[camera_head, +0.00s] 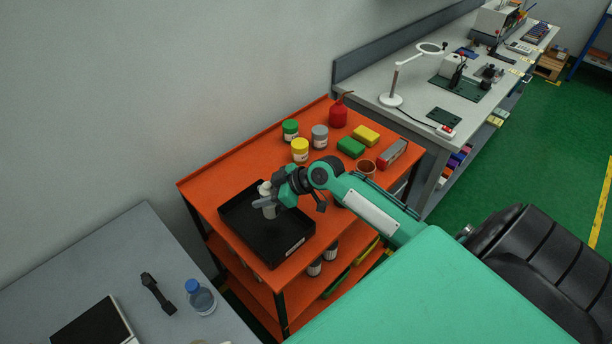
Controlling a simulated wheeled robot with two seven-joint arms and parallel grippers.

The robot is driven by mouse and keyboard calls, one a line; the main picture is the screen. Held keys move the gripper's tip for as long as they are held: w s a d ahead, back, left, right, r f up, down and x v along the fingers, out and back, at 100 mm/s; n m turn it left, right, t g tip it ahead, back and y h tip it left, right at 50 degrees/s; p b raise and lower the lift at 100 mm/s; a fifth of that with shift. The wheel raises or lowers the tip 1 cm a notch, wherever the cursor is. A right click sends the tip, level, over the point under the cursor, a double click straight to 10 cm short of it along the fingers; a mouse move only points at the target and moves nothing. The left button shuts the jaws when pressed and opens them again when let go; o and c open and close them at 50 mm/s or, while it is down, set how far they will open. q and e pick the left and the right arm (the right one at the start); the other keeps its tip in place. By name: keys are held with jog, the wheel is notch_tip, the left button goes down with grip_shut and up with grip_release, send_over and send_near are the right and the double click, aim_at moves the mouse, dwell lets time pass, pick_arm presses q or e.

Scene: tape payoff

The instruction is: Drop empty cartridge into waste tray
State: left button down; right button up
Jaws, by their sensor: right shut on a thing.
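My right arm reaches in from the lower right over an orange cart (250,165). My right gripper (270,203) is above the black waste tray (262,243) on the cart's top. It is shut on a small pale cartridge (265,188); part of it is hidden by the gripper. The cartridge is over the tray's back part; I cannot tell how far above the tray floor it is. The front of the tray looks empty, with a white label on its front wall. My left gripper is not in view.
Green, grey and yellow jars (300,151), a red bottle (338,115), green and yellow blocks (351,147) and a reddish cup (366,167) stand behind and right of the tray. A grey table with a water bottle (200,298) is at lower left. A workbench (410,110) stands behind.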

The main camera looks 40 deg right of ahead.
jog(key=o, duration=1.1)
jog(key=shift+r, duration=0.1)
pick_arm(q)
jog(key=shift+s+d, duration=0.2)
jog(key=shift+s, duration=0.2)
pick_arm(e)
jog(key=shift+o, duration=0.3)
pick_arm(q)
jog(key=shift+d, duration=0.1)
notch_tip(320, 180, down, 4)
jog(key=b, duration=0.4)
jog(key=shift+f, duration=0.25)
pick_arm(e)
jog(key=v, duration=1.3)
jog(key=shift+s+r, duration=0.25)
jog(key=shift+r, duration=0.05)
jog(key=shift+f, duration=0.1)
